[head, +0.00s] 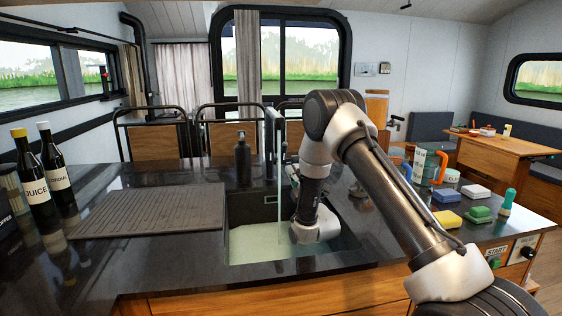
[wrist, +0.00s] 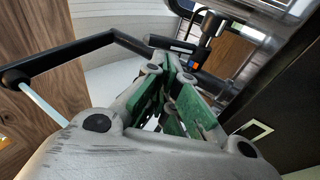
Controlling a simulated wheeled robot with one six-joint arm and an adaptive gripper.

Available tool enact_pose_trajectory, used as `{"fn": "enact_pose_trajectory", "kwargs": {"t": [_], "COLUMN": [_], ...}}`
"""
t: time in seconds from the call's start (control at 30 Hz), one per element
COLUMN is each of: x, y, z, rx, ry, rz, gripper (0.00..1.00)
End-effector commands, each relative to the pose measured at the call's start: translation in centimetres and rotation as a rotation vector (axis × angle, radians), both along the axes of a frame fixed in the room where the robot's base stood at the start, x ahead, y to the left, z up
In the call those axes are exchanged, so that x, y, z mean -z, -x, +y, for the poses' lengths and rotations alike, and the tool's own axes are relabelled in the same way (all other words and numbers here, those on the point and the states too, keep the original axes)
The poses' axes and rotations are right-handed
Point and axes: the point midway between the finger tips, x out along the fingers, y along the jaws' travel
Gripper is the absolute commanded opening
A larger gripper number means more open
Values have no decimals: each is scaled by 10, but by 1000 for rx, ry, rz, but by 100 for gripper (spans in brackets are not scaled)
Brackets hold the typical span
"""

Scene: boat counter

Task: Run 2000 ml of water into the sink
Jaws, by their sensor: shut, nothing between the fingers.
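The sink (head: 244,213) is set into the dark counter, with pale water (head: 255,243) standing in it. The black tap (head: 271,125) rises behind it; its spout also shows in the wrist view (wrist: 75,57). A thin clear stream (head: 282,195) falls from the spout, and the wrist view shows it too (wrist: 42,103). My gripper (wrist: 170,62) has green fingers, shut and empty, pointing towards the tap's base and a small part with blue and orange marks (wrist: 196,58). I cannot tell whether they touch. In the head view my arm hides most of the gripper.
A dark soap bottle (head: 243,160) stands behind the sink. A ridged drain mat (head: 160,210) lies to the left, with juice (head: 35,180) and cordial (head: 57,175) bottles beyond it. Sponges (head: 447,219) and a panel with a START button (head: 495,262) are on the right.

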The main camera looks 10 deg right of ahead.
Motion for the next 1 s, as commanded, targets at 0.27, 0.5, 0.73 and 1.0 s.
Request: {"fn": "enact_pose_trajectory", "kwargs": {"t": [0.27,0.5,0.73,1.0], "x": [13,-9,-26,-33], "y": [3,-31,-63,-75], "z": [3,11,19,21], "rx": [37,35,35,35], "ry": [56,55,54,54], "rz": [-77,-78,-75,-73], "gripper": [0,0,0,0]}}
